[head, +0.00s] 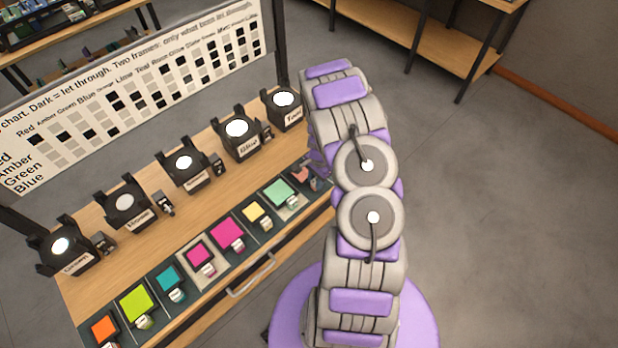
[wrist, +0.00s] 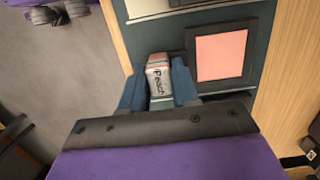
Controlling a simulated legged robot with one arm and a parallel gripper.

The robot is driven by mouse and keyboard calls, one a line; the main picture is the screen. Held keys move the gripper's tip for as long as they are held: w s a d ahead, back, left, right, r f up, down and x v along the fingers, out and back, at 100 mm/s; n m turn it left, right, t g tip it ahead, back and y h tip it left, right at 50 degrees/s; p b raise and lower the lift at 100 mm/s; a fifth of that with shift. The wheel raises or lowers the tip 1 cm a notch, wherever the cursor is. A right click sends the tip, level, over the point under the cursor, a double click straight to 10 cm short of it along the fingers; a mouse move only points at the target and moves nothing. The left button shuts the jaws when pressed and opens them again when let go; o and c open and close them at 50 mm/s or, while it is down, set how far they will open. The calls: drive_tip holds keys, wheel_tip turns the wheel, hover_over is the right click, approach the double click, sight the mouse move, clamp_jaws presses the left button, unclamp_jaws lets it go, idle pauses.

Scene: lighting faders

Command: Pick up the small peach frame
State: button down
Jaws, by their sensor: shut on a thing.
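The small peach frame (wrist: 221,55) lies flat on a dark slot of the table, a pinkish square in a dark border. Its pale tab (wrist: 159,78), labelled "Peach", sits between the two blue-grey fingers of my gripper (wrist: 158,88) in the wrist view. The fingers are shut on this tab. No clear lift off the table can be told. In the head view the peach frame (head: 300,174) shows only in part at the right end of the row, beside my arm. My gripper is hidden there behind the arm.
A row of colored frames, including a mint frame (head: 279,193) and a magenta frame (head: 228,234), runs along the wooden table (head: 150,235). Several black lamps, such as one marked lamp (head: 237,130), stand behind it. A chart board (head: 130,85) rises at the back. Floor at right is clear.

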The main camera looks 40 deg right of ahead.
drive_tip(key=shift+r, duration=0.15)
drive_tip(key=shift+r, duration=0.6)
wheel_tip(320, 180, up, 3)
drive_tip(key=shift+f+p, duration=0.2)
drive_tip(key=shift+p, duration=0.3)
drive_tip(key=s+a+r+p, duration=0.1)
drive_tip(key=s+a, duration=0.2)
drive_tip(key=s, duration=0.4)
drive_tip(key=s+a, duration=0.3)
drive_tip(key=s, duration=0.5)
wheel_tip(320, 180, up, 15)
drive_tip(key=p, duration=0.8)
drive_tip(key=shift+d, duration=0.25)
